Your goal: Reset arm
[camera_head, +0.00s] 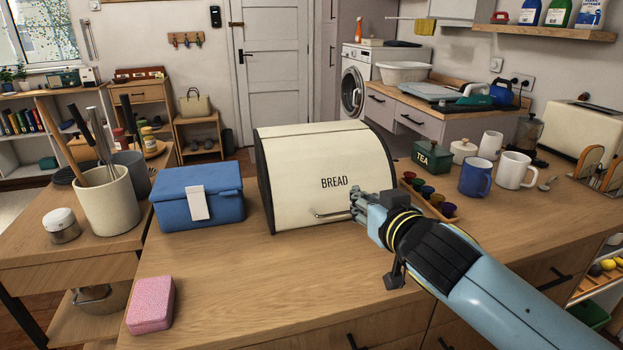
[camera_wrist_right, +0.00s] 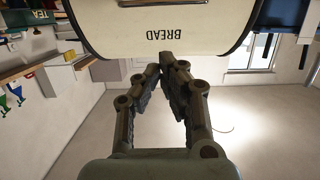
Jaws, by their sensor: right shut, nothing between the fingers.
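My right arm comes in from the lower right in the head view. My right gripper (camera_head: 359,207) is shut and empty, in front of the lower right part of the cream bread box (camera_head: 300,170), close to its metal handle (camera_head: 330,215). The box stands closed on the wooden counter with "BREAD" on its front. In the right wrist view the fingertips (camera_wrist_right: 166,70) meet just below the upside-down bread box (camera_wrist_right: 165,25). Whether they touch the box is unclear. My left gripper is not in view.
A blue lunch box (camera_head: 198,205) and a utensil crock (camera_head: 107,200) stand to the left. A pink sponge (camera_head: 151,304) lies at the front left. A tray of small cups (camera_head: 428,197), a blue mug (camera_head: 475,178) and a white mug (camera_head: 515,170) stand right. The counter's front middle is clear.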

